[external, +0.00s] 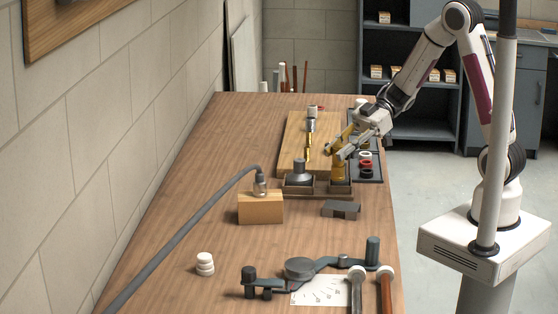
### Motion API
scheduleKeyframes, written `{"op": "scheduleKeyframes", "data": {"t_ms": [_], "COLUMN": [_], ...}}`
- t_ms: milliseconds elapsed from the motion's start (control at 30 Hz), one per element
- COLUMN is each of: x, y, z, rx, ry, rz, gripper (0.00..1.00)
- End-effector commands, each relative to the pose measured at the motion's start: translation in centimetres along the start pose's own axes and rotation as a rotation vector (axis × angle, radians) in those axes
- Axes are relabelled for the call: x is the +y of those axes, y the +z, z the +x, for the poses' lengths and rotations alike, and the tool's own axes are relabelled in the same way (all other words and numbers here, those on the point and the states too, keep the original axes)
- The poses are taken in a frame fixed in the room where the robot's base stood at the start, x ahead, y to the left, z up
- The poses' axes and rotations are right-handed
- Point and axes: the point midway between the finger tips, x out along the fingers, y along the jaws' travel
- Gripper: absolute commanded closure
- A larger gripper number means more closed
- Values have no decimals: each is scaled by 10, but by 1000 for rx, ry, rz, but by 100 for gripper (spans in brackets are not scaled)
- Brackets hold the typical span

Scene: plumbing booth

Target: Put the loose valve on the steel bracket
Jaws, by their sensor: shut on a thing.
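My gripper (340,150) reaches in from the right over the far half of the bench. It is shut on a brass-yellow valve (337,172), which is upright at the right one of two dark square holders. I cannot tell whether the valve's base touches that holder (340,188). The fingers and the valve's top overlap and are small in this view. A dark grey, block-like bracket (341,209) lies on the bench just in front of the holders; I cannot tell for sure whether it is the steel bracket.
A grey fitting (299,170) stands at the left holder. A wooden board (293,135) with brass parts lies behind, beside a dark tray (368,172) of rings. A wooden block (260,207) with a hose fitting, a pipe-bending tool (300,268) and two hammers stand nearer. The bench's left side is mostly clear.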

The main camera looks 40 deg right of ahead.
Motion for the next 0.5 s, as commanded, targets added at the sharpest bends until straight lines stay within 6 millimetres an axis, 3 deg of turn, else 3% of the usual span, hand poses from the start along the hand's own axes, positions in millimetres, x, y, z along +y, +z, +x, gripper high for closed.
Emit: {"op": "scheduleKeyframes", "data": {"t_ms": [233,500], "x": [0,0], "y": [27,38], "z": [11,16], "rx": [0,0], "ry": [0,0], "rz": [4,1], "gripper": [100,100]}}
